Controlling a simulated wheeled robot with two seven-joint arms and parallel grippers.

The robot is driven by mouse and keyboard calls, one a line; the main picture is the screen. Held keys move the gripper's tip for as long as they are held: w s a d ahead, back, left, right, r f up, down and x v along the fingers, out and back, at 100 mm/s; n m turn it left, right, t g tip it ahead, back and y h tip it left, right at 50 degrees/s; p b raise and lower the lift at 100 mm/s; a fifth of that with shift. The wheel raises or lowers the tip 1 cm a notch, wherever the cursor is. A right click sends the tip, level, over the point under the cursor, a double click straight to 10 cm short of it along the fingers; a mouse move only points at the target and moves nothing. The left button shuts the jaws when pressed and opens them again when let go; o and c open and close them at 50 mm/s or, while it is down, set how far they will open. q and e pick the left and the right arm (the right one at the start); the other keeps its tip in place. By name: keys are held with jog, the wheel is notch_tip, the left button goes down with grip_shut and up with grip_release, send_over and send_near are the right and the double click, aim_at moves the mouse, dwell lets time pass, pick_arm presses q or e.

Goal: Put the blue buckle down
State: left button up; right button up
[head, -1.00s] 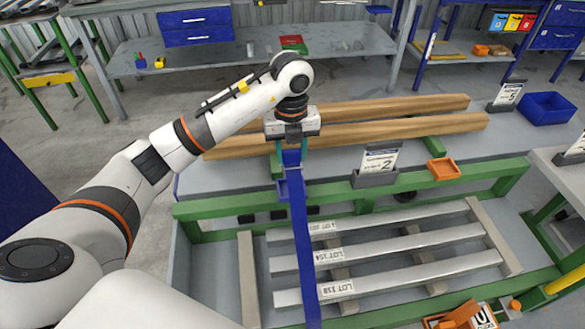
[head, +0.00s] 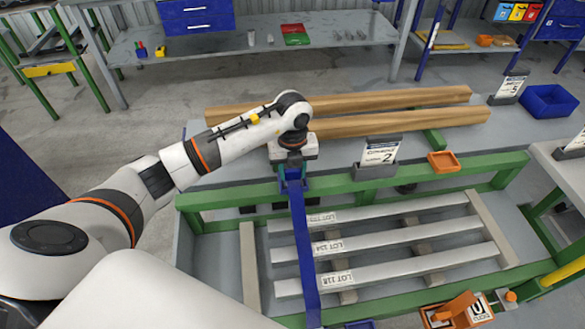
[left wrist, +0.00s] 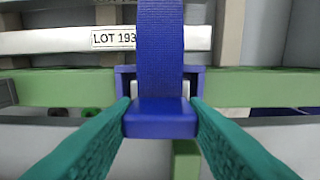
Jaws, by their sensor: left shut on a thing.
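The blue buckle (left wrist: 160,120) is at the end of a wide blue strap (head: 304,250) that runs across the slatted rack toward the front. My left gripper (head: 294,175) is shut on the buckle, with a teal finger on each side of it. In the left wrist view a blue U-shaped bracket (left wrist: 124,80) on the green rail (left wrist: 60,88) is just beyond the buckle, and its walls show on both sides of the strap. I cannot tell whether the buckle touches the bracket. My right gripper is not in view.
Two wooden beams (head: 400,123) lie on the table behind the gripper. A sign marked 2 (head: 380,152) and an orange tray (head: 443,162) stand to the right along the rail. Pale bars with LOT labels (head: 400,265) lie below. A blue bin (head: 548,101) is at the far right.

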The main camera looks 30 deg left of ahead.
pick_arm(q)
jog(key=shift+f, duration=0.15)
jog(key=o, duration=1.1)
jog(key=shift+r, duration=0.55)
notch_tip(320, 180, up, 11)
jog(key=shift+r+b, duration=0.1)
jog(key=shift+b, duration=0.85)
